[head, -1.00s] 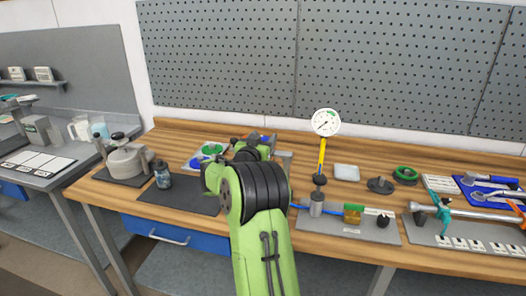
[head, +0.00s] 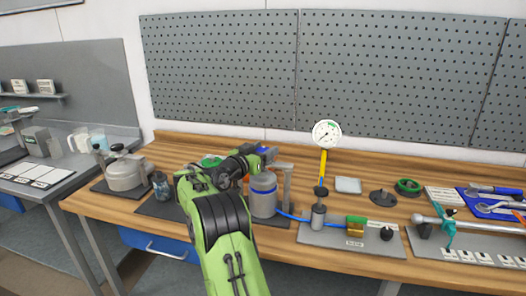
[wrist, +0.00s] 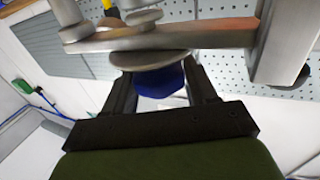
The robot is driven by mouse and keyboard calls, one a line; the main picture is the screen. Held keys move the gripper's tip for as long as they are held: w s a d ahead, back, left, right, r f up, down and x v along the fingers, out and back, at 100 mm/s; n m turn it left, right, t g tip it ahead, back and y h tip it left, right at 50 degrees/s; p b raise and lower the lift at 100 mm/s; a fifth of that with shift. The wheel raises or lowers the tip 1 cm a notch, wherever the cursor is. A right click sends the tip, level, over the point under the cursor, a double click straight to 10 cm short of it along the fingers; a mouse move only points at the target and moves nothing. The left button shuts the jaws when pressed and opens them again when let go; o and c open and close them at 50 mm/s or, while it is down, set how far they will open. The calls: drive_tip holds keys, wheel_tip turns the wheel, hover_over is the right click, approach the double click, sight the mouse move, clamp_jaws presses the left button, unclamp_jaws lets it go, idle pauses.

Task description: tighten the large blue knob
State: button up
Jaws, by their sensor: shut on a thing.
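The large blue knob (wrist: 158,78) shows in the wrist view between the two dark fingers of my gripper (wrist: 160,92), which is shut on it. The knob sits against a round metal disc (wrist: 150,58) on a grey metal bar (wrist: 165,38). In the head view only a small blue part of the knob (head: 264,150) shows by my gripper (head: 268,156), above a grey drum with a blue band (head: 263,196). A grey upright bracket (head: 286,185) stands just right of the drum. My wrist hides part of the knob.
A lidded grey pot (head: 124,172) and a dark jar (head: 160,185) stand left. Tools lie far right. A pegboard (head: 220,80) closes the back.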

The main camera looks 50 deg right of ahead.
drive_tip(key=o, duration=1)
drive_tip(key=shift+c, duration=0.2)
drive_tip(key=a+b, duration=0.2)
drive_tip(key=a, duration=1.3)
drive_tip(key=shift+s+a, duration=0.3)
drive_tip(key=shift+a, duration=0.05)
